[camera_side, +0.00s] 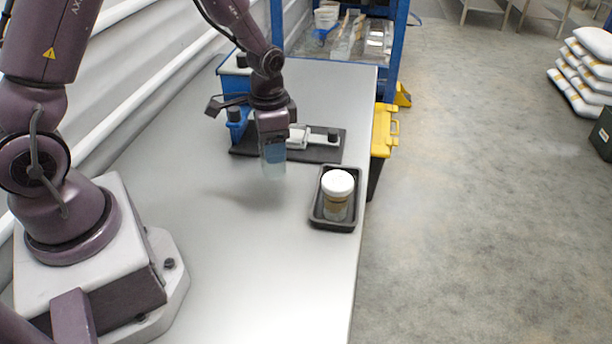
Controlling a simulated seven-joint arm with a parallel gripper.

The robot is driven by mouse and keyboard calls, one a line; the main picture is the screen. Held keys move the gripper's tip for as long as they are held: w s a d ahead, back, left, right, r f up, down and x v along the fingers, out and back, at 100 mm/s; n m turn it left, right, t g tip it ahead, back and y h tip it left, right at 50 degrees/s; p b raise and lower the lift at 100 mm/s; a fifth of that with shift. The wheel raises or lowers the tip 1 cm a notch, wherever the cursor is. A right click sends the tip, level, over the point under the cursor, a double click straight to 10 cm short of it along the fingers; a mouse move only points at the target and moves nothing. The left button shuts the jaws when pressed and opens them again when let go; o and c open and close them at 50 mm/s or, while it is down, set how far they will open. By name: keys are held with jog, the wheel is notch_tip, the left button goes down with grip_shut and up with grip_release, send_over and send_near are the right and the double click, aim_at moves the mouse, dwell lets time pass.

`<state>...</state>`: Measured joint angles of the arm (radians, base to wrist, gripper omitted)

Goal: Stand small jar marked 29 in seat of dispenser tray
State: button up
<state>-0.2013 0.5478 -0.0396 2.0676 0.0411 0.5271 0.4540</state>
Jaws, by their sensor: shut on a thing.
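My gripper (273,151) points down above the table, left of centre, and is shut on a small, pale, see-through jar (273,170). The jar hangs upright below the fingers, apart from the tabletop, with a soft shadow to its lower left. No number can be read on it. Behind it and to its right lies a flat black base (325,155) with a pale grey mechanism (310,137), which looks like the dispenser; its seat cannot be made out. My gripper hides part of the base.
A white-lidded jar (338,184) with brown contents stands in a small black tray (330,224) near the table's right edge. Blue bins (236,86) stand at the back left. A yellow-topped case (383,130) is beyond the right edge. The front tabletop (265,270) is clear.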

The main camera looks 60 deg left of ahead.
jog(key=d+r+n, duration=0.4)
jog(key=d+r, duration=0.1)
jog(key=r, duration=0.2)
jog(key=shift+n, duration=0.9)
jog(key=a+f, duration=0.2)
jog(key=a, duration=0.1)
jog(key=w+a+f, duration=0.1)
jog(key=a+f, duration=0.1)
jog(key=f, duration=0.1)
jog(key=shift+a, duration=0.4)
jog(key=shift+f, duration=3.9)
jog(key=shift+f, duration=0.3)
jog(key=o, duration=0.9)
